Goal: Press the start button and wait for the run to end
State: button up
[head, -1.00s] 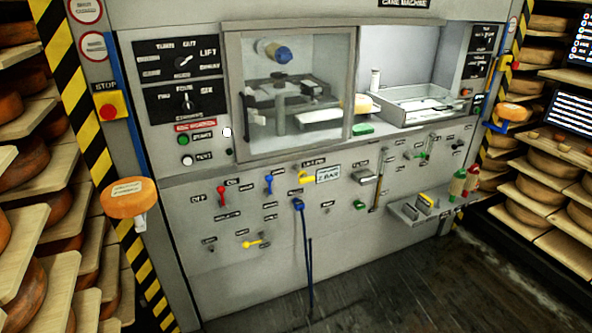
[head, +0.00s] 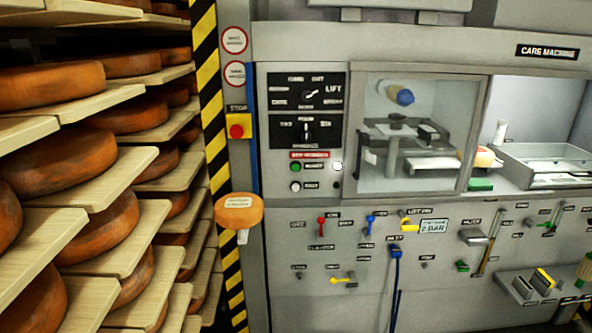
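The care machine (head: 310,222) fills the middle and right of the head view. A small green button (head: 295,167) sits on its left panel below two dark dial plates, with a label beside it too blurred to read surely. A white button (head: 295,186) is just below it, and a white round spot (head: 338,166) shows to the right. A red stop button (head: 237,131) sits on a yellow box at the machine's left edge. A glazed window (head: 430,130) shows the inside, with a blue-ended part and a dark fixture. My gripper is not in view.
Shelves of orange cheese wheels (head: 92,217) fill the left side. A black and yellow striped post (head: 211,100) stands between shelves and machine. Levers and a blue hose (head: 394,275) are on the lower panel.

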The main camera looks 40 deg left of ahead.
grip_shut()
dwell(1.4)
